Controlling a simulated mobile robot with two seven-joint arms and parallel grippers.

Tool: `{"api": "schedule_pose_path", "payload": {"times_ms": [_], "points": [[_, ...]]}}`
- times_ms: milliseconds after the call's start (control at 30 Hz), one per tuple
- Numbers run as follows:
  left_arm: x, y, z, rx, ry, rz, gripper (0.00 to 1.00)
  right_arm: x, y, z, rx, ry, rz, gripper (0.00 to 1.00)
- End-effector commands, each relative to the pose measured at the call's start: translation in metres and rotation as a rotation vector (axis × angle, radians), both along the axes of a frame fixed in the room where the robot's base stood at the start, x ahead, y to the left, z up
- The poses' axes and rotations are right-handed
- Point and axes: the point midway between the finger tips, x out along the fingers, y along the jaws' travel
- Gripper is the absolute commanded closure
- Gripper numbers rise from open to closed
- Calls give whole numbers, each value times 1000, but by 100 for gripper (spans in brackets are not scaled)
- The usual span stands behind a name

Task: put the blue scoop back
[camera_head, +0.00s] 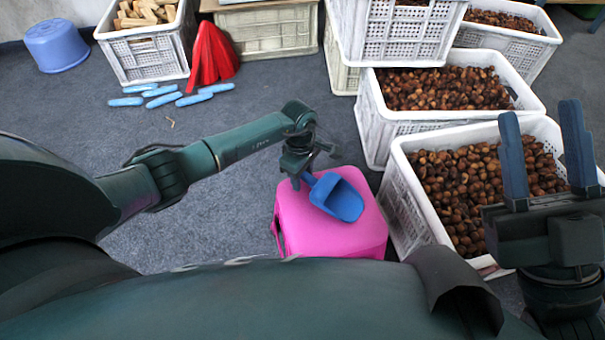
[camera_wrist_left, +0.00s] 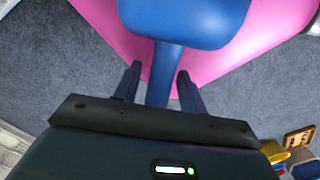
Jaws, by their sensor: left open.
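The blue scoop (camera_head: 337,197) lies on the pink stool (camera_head: 345,236), its bowl toward the right and its handle toward my left gripper. My left gripper (camera_head: 302,180) is at the handle. In the left wrist view, the open fingers of my left gripper (camera_wrist_left: 158,82) stand on either side of the handle of the scoop (camera_wrist_left: 165,65), with gaps visible on both sides. The pink stool (camera_wrist_left: 272,35) shows beneath the scoop there. My right gripper (camera_head: 545,150) is open and empty, in front of the near chestnut crate in the head view.
White crates of chestnuts stand at the right, the nearest crate (camera_head: 411,208) beside the stool. Grey floor (camera_head: 265,105) is clear left of the stool.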

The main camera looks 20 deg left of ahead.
Motion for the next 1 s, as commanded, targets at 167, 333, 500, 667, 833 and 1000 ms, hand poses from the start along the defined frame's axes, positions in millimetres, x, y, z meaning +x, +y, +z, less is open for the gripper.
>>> {"api": "schedule_pose_path", "payload": {"times_ms": [167, 333, 500, 667, 833, 1000], "points": [[1, 1, 13, 1, -1, 1, 59, 1, 0, 5, 0, 13, 1, 64], [1, 3, 48, 1, -3, -1, 59, 6, 2, -20, 21, 202, -2, 64], [2, 5, 85, 2, -4, -1, 59, 5, 4, -39, 34, 357, -5, 64], [2, 6, 110, 2, -2, 0, 59, 2, 6, -54, 44, 460, -5, 64], [1, 6, 122, 0, 0, 0, 59, 0, 6, -62, 48, 514, -6, 64], [1, 6, 123, 0, 0, 0, 59, 0, 7, -65, 49, 524, -7, 64]]}}
